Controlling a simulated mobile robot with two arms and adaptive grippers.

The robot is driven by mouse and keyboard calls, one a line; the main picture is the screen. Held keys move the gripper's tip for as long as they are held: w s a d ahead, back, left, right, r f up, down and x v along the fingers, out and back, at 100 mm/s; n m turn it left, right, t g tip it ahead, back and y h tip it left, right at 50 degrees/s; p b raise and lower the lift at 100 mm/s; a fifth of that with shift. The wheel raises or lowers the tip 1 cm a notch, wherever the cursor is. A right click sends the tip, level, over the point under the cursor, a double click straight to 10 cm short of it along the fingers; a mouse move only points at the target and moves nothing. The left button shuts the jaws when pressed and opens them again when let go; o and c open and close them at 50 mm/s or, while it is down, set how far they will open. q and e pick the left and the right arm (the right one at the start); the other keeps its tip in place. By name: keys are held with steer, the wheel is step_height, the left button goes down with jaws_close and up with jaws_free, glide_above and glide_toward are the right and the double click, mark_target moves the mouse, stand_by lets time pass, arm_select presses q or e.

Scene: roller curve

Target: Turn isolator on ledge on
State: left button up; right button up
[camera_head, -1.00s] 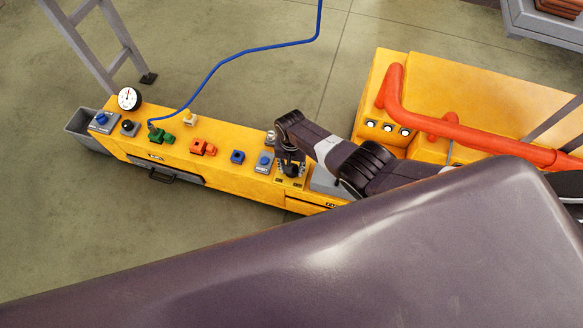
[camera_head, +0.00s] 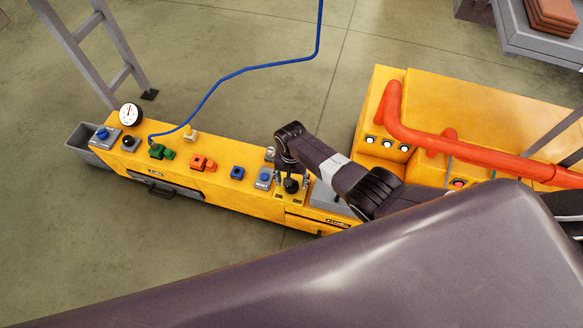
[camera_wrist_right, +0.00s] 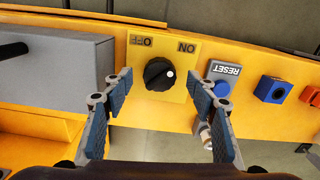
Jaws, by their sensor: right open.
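The isolator is a round black knob (camera_wrist_right: 158,74) on a yellow plate with OFF and ON labels, which read upside down in the right wrist view. A white dot sits on the knob's right side, toward the ON side. In the head view the knob (camera_head: 291,186) is at the right part of the yellow ledge (camera_head: 215,187). My right gripper (camera_wrist_right: 158,82) is open, with one finger on each side of the knob and visible gaps between. In the head view my right gripper (camera_head: 287,168) is over the isolator, its fingers hard to make out. My left gripper is not in view.
A blue RESET button (camera_wrist_right: 221,88) is close beside the right finger. A grey box (camera_wrist_right: 55,75) is left of the knob. Along the ledge are orange (camera_head: 203,163) and green (camera_head: 161,152) fittings and a gauge (camera_head: 130,114). An orange pipe (camera_head: 440,140) runs at right.

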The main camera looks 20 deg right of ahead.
step_height(320, 180, up, 10)
stand_by(0.6)
steer(key=shift+s+f, duration=0.1)
steer(key=shift+f, duration=0.05)
